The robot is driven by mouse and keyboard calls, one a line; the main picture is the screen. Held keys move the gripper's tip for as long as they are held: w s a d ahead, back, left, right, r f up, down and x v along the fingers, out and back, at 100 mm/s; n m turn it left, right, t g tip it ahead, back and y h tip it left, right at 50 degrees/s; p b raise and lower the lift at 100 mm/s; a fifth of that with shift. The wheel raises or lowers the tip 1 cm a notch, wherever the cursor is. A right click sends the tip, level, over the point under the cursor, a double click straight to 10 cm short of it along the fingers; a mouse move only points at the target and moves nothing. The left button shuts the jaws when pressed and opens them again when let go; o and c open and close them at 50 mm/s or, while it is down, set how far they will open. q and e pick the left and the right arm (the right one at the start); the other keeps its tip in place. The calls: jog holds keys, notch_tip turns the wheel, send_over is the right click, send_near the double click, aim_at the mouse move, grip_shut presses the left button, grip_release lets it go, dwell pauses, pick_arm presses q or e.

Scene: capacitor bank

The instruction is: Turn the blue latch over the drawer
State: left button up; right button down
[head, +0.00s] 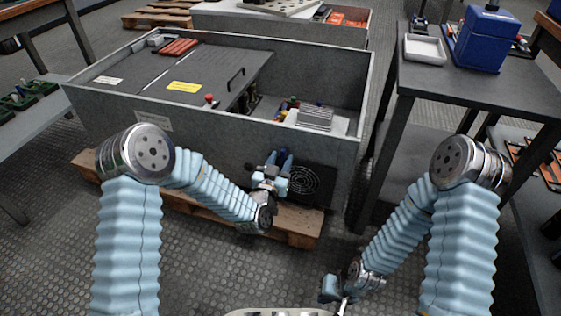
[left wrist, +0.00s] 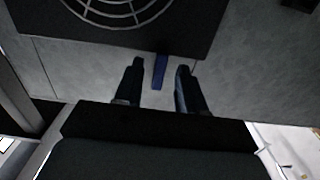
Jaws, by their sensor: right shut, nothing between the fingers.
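The blue latch (left wrist: 160,72) shows in the left wrist view as a small bar at the edge of a black panel with a round grille (left wrist: 125,12). My left gripper (left wrist: 160,68) is open, with one finger on each side of the latch and a narrow gap visible on both sides. In the head view, my left gripper (head: 279,160) is at the front wall of the grey cabinet, just above and left of the grille panel (head: 310,184); there it hides the latch. My right gripper (head: 337,298) is shut and empty, low over the floor, away from the cabinet.
The grey cabinet (head: 225,133) stands on a wooden pallet (head: 297,226); its open top shows a lid with a handle and components. A table (head: 440,82) with a white tray and blue box stands at the right. Bare floor lies in front.

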pick_arm(q)
jog(key=shift+s, duration=0.1)
jog(key=v, duration=1.3)
jog(key=shift+s+p, duration=0.3)
jog(key=shift+p, duration=0.05)
jog(key=shift+a, duration=0.1)
jog(key=s+a+f+n+g+y, duration=0.1)
jog(key=s+a+f+n+g, duration=0.15)
jog(key=f+g, duration=0.75)
jog(key=s+a+f+n+g, duration=0.2)
jog(key=s+a+f+g, duration=0.1)
jog(key=s+f, duration=0.35)
jog(key=s+a+f+n+g, duration=0.1)
jog(key=s+a+f+g, duration=0.2)
jog(key=s+f, duration=0.35)
notch_tip(320, 180, up, 17)
jog(key=s+d+p, duration=0.1)
jog(key=s+p, duration=0.1)
jog(key=p, duration=1.5)
jog(key=shift+d, duration=0.1)
